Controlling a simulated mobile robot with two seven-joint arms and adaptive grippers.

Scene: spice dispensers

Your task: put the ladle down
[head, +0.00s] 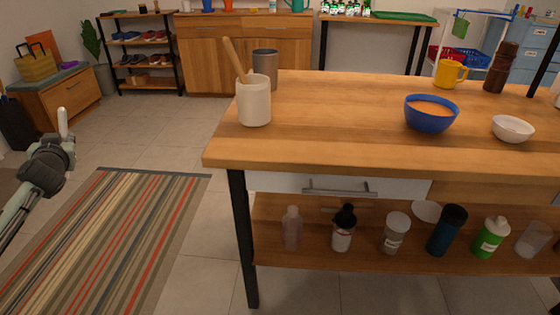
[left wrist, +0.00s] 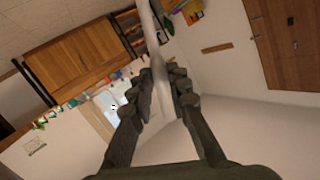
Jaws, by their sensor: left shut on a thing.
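My left gripper (head: 65,138) is at the far left of the head view, out over the floor and well away from the wooden table. It is shut on a pale, long thing, which I take to be the ladle (head: 63,121); its light end stands up above the fingers. In the left wrist view the dark fingers (left wrist: 165,94) close around the pale shaft of the ladle (left wrist: 150,35), which runs out of the top of the picture. I cannot make out its bowl. My right gripper is not in view.
The wooden table (head: 325,105) holds a white pot (head: 254,104) with a wooden handle in it, a grey cup (head: 266,59), a blue bowl (head: 431,121), a white bowl (head: 513,129) and a yellow mug (head: 449,73). Its middle is clear. A striped rug (head: 115,240) lies left of it.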

